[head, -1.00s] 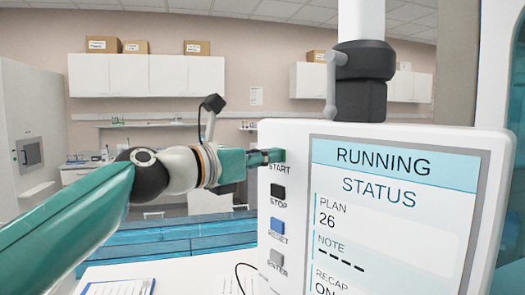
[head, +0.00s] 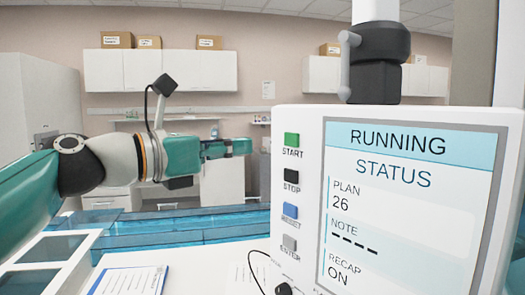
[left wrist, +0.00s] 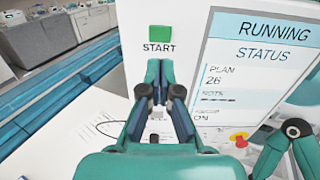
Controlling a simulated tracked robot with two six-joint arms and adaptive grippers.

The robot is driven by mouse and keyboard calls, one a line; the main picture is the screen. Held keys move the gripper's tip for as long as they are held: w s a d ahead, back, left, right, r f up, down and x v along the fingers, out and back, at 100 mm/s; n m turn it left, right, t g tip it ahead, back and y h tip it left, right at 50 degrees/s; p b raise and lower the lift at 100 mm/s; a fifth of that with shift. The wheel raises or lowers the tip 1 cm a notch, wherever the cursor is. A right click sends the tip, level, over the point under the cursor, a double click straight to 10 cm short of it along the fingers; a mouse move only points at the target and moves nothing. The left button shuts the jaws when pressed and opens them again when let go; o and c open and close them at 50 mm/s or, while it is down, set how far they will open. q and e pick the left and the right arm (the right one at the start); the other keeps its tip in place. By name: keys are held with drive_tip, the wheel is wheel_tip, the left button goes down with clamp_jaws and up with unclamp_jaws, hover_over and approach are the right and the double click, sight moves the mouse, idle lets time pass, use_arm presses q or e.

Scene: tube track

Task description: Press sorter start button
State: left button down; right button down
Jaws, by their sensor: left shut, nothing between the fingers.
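The sorter panel (head: 312,245) is a white box with a screen (head: 400,215) reading "RUNNING STATUS", "PLAN 26" and "RECAP ON". Its green START button (head: 291,140) is at the top of the button column and is uncovered. It also shows in the left wrist view (left wrist: 158,32), beyond the fingertips. My left gripper (head: 248,146) is shut and empty, left of the START button with a visible gap between them. In the left wrist view its fingers (left wrist: 160,75) meet below the START label. My right gripper cannot be made out in either view.
Below START are the black STOP (head: 291,176), blue RESET (head: 290,210) and grey ENTER (head: 289,242) buttons. A red knob on yellow (left wrist: 239,139) shows in the left wrist view. A clipboard (head: 128,281) lies on the white table. Cabinets (head: 160,71) line the back wall.

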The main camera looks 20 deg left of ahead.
use_arm(q)
drive_tip(key=shift+v, duration=2)
drive_tip(key=shift+s, duration=0.15)
